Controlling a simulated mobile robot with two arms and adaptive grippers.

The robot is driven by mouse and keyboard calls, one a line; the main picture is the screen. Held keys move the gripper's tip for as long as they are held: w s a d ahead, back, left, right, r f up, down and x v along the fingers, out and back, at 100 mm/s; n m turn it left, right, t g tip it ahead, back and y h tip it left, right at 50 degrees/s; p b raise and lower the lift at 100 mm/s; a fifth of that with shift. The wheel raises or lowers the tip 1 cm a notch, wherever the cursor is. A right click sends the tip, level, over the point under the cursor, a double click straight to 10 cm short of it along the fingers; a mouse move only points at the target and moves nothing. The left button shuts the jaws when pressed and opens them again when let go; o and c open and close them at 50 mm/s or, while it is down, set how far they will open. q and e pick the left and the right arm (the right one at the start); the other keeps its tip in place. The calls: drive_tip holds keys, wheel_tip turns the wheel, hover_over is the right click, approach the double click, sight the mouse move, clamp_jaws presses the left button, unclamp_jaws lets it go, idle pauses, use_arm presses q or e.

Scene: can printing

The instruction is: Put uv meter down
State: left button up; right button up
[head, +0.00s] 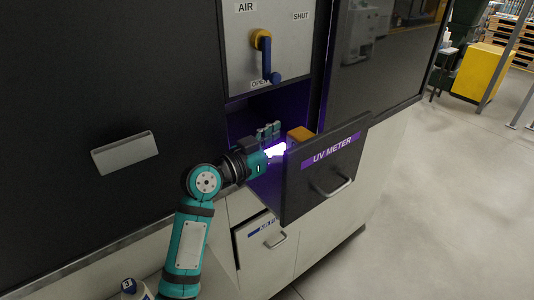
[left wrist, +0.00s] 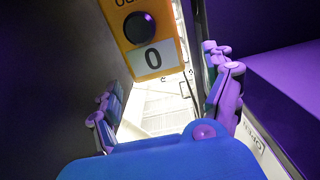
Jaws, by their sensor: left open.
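The uv meter is an orange block (head: 300,133) in the open drawer labelled UV METER (head: 333,150); its lower part is hidden behind the drawer front. In the left wrist view the uv meter (left wrist: 125,12) shows a black round button and a white label with a 0, ahead of the fingers. My left gripper (left wrist: 166,88) is open, one finger on each side of the picture, and no finger visibly touches the meter. In the head view my left gripper (head: 278,140) reaches into the drawer beside the meter, lit by a bright purple-white glow. My right gripper is not in view.
The drawer front has a metal handle (head: 335,188). Above is a panel with a blue and yellow valve lever (head: 264,55) marked AIR, OPEN and SHUT. A lower AIR drawer (head: 265,240) is slightly open. The floor at right is clear, with a yellow box (head: 478,70) beyond.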

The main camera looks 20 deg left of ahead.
use_arm(q)
drive_tip(key=b+v, duration=0.2)
drive_tip(key=v, duration=0.6)
drive_tip(key=shift+s, duration=0.15)
drive_tip(key=shift+a, duration=0.1)
drive_tip(key=shift+c, duration=0.4)
idle(0.5)
